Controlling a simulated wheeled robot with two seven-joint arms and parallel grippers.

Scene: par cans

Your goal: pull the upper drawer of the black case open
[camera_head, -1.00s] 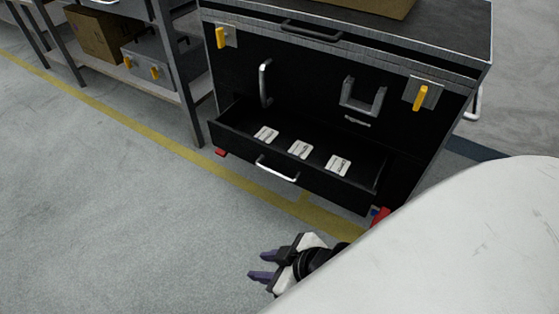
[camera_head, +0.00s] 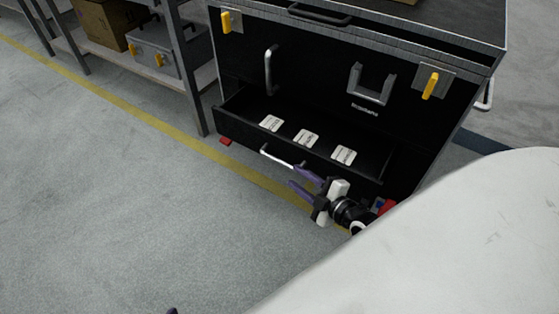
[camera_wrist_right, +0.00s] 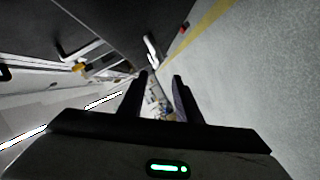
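The black case (camera_head: 330,84) stands at the upper middle of the head view. A drawer (camera_head: 232,123) low in its front stands out, with several white labels (camera_head: 306,138) inside. Its silver bar handle (camera_head: 280,157) is on the drawer front. My right gripper (camera_head: 298,181) is open, its purple fingers just below and near the handle's right end; contact cannot be told. In the right wrist view, the two dark fingers (camera_wrist_right: 161,78) are apart, with a bright bar beyond them. A small dark tip (camera_head: 172,311) at the bottom edge may be my left gripper.
A metal shelf (camera_head: 195,78) with a cardboard box (camera_head: 102,24) and a grey case (camera_head: 143,56) stands left of the black case. Yellow latches (camera_head: 430,86) and a U-shaped bracket (camera_head: 370,85) are on the case front. The floor (camera_head: 120,190) in front is clear.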

